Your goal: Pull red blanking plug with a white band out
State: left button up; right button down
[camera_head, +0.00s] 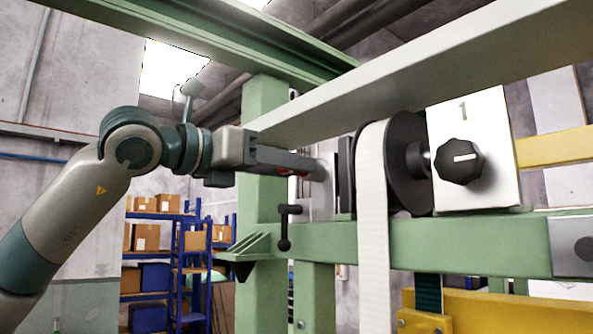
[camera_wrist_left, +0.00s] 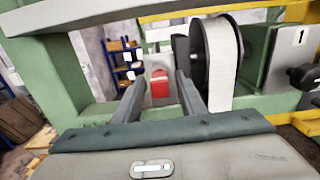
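The red blanking plug (camera_wrist_left: 160,89) shows between my left gripper's fingers in the left wrist view, with a pale band near its top. In the head view it is mostly hidden behind the fingers. My left gripper (camera_wrist_left: 161,84) is open, with one finger on each side of the plug and a narrow gap seeming to show on both sides. In the head view the left gripper (camera_head: 312,167) reaches in from the left to a grey block (camera_head: 322,192) on the green frame. My right gripper is in neither view.
A black reel (camera_head: 409,165) with a white strap (camera_head: 373,220) stands just right of the gripper. A white box with a black knob (camera_head: 460,162) is further right. A pale beam (camera_head: 400,75) runs above. A black handle (camera_head: 286,228) hangs below. Blue shelves stand behind.

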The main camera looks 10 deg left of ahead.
pick_arm(q)
grip_shut()
jog(key=shift+s+a, duration=0.1)
jog(key=shift+s, duration=0.05)
jog(key=shift+b+v, duration=1.45)
jog(key=shift+v, duration=1.4)
